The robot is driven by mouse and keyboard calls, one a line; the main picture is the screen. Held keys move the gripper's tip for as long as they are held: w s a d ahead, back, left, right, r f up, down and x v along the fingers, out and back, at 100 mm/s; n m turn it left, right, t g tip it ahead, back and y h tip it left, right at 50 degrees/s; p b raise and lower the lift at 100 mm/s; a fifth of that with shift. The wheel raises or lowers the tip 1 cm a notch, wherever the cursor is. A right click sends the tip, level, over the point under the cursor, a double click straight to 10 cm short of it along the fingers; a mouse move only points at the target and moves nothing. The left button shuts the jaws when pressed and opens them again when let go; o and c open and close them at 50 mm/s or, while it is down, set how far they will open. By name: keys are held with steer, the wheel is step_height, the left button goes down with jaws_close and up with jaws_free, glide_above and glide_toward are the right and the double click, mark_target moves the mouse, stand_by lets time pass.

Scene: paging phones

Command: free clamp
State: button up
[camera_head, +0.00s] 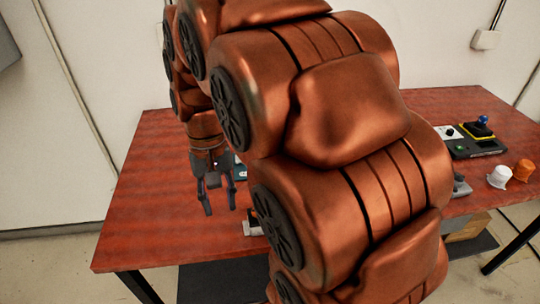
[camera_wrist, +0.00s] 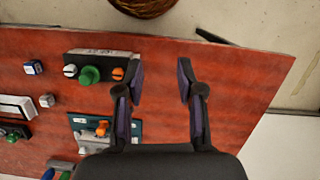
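My gripper (camera_head: 219,202) hangs over the left part of the red-brown table, fingers pointing down. In the wrist view my gripper (camera_wrist: 161,78) is open, with bare table between its two fingers. A teal board (camera_wrist: 128,129) with an orange part (camera_wrist: 101,129) on top lies left of the fingers in the wrist view; I cannot tell surely whether this is the clamp. A bit of teal (camera_head: 240,172) also shows beside the gripper in the head view. My arm hides much of the table's middle in the head view.
In the wrist view, a dark box with a green knob (camera_wrist: 89,75) lies left of the fingers, beside a small blue cube (camera_wrist: 33,68). A brown round object (camera_wrist: 143,4) is beyond the table edge. In the head view, white (camera_head: 499,176) and orange (camera_head: 523,170) pieces sit right.

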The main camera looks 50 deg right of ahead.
steer(key=w+d+r+m+y, duration=0.15)
steer(key=w+d+m, duration=0.25)
steer(key=w+d, duration=0.4)
steer(key=w+d+f+m+y, duration=0.1)
steer(key=d+m, duration=0.1)
steer(key=d, duration=0.6)
steer(key=w+d+f+m+t+p, duration=0.1)
steer(key=w+d+m, duration=0.1)
steer(key=d, duration=0.6)
steer(key=w+d+f+m+y, duration=0.1)
steer(key=d+f+m, duration=0.15)
steer(key=d, duration=0.55)
steer(key=p+x, duration=0.1)
steer(key=x, duration=0.3)
steer(key=p+x, duration=0.1)
steer(key=x, duration=0.4)
steer(key=shift+w+f, duration=0.2)
steer(key=shift+f, duration=0.15)
steer(key=shift+x, duration=0.8)
steer(key=shift+w+d, duration=0.1)
jaws_close()
